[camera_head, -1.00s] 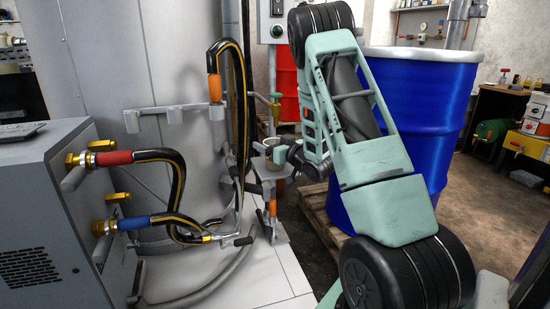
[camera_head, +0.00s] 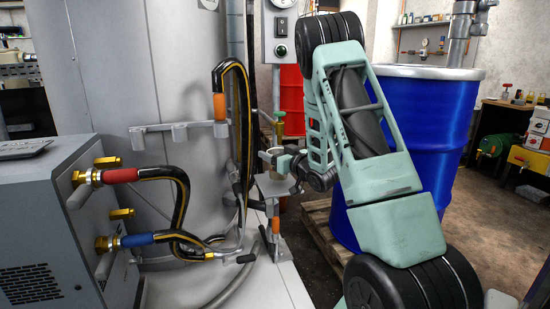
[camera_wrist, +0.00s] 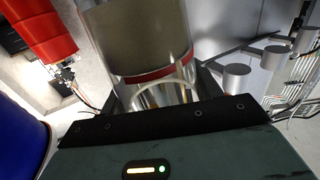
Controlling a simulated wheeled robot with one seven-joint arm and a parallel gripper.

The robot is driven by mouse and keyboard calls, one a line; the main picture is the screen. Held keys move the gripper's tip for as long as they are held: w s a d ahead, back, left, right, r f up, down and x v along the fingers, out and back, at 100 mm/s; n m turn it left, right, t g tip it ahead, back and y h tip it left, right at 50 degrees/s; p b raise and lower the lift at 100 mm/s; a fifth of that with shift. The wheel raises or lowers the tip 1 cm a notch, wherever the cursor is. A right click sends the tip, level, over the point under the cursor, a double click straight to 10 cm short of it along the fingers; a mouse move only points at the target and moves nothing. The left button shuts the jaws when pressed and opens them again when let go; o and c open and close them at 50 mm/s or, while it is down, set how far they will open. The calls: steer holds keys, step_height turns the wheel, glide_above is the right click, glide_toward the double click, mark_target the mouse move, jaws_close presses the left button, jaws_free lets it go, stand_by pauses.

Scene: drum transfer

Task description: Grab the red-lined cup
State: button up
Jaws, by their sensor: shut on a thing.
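The red-lined cup (camera_wrist: 138,40) is a clear cup with a red band around it. It fills the upper middle of the wrist view, between the dark fingers of my gripper (camera_wrist: 157,88). The fingers are shut on it. In the camera_head view the cup (camera_head: 270,156) is small, at the tip of my gripper (camera_head: 284,160), just above a small grey shelf (camera_head: 274,188). My gripper reaches it from the right. I cannot tell whether the cup touches the shelf.
A green-handled brass valve (camera_head: 279,122) is just above the cup. Black hoses (camera_head: 180,200) run from a grey cabinet (camera_head: 45,225) at left. A blue drum (camera_head: 422,125) stands on a pallet (camera_head: 320,222) behind my arm. A red drum (camera_head: 291,90) is farther back.

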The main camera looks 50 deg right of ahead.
steer(key=s+a+r+p, duration=0.1)
steer(key=s+p, duration=0.7)
steer(key=s, duration=0.8)
steer(key=shift+s+a+p, duration=0.3)
steer(key=shift+a, duration=0.45)
